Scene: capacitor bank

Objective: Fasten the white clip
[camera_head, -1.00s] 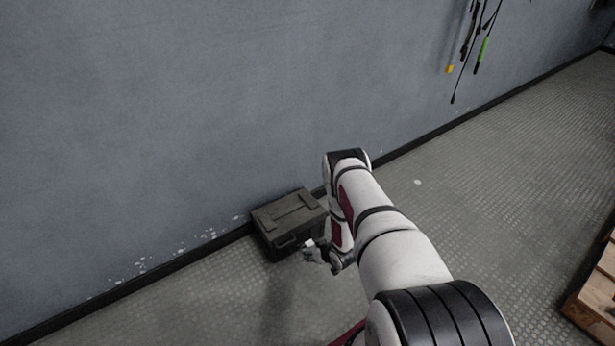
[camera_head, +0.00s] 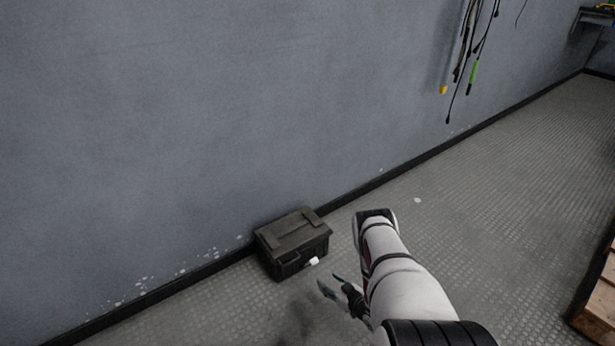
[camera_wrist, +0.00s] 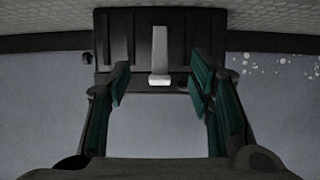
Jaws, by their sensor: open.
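The white clip (camera_head: 313,261) is on the near right side of a dark olive box (camera_head: 290,235) on the floor against the wall. In the head view it seems to stick out from the box; I cannot tell if it is latched. In the wrist view the white clip (camera_wrist: 160,57) is upright on the dark box face (camera_wrist: 120,45), near the middle between the fingers. My gripper (camera_head: 334,284) is open and empty, right of and below the clip, apart from it. The wrist view shows its green-padded fingers (camera_wrist: 160,88) spread wide.
The grey wall (camera_head: 180,110) with a dark skirting runs behind the box. Cables (camera_head: 468,60) hang on the wall at the upper right. A wooden pallet (camera_head: 600,310) is at the right edge. The floor around the box is mostly clear.

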